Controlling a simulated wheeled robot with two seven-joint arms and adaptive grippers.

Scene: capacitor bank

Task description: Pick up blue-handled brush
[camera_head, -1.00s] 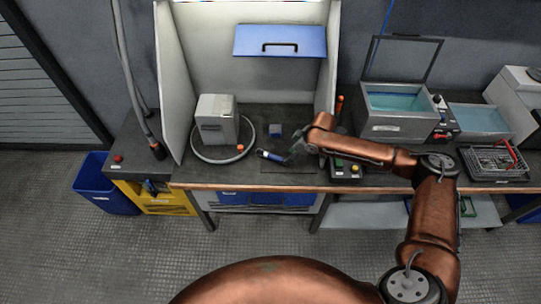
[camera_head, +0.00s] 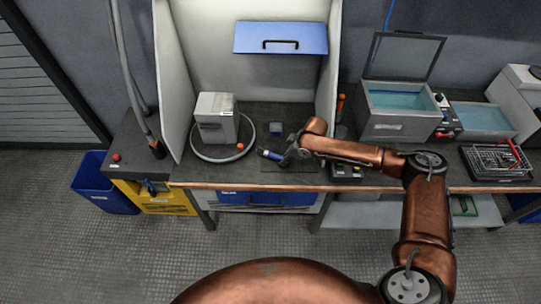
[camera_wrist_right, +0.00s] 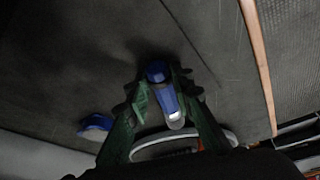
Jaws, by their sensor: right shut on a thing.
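The blue-handled brush (camera_head: 270,155) is at the front of the workbench, inside the booth. Its blue handle points left in the head view. My right gripper (camera_head: 286,158) comes in from the right and is shut on it. In the right wrist view the blue handle (camera_wrist_right: 164,90) lies between the two green fingers of my right gripper (camera_wrist_right: 160,92). The brush's far end is hidden by the gripper in the head view. I cannot tell whether the brush touches the bench. My left gripper is not in view.
A blue bin (camera_head: 98,185) stands on the floor.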

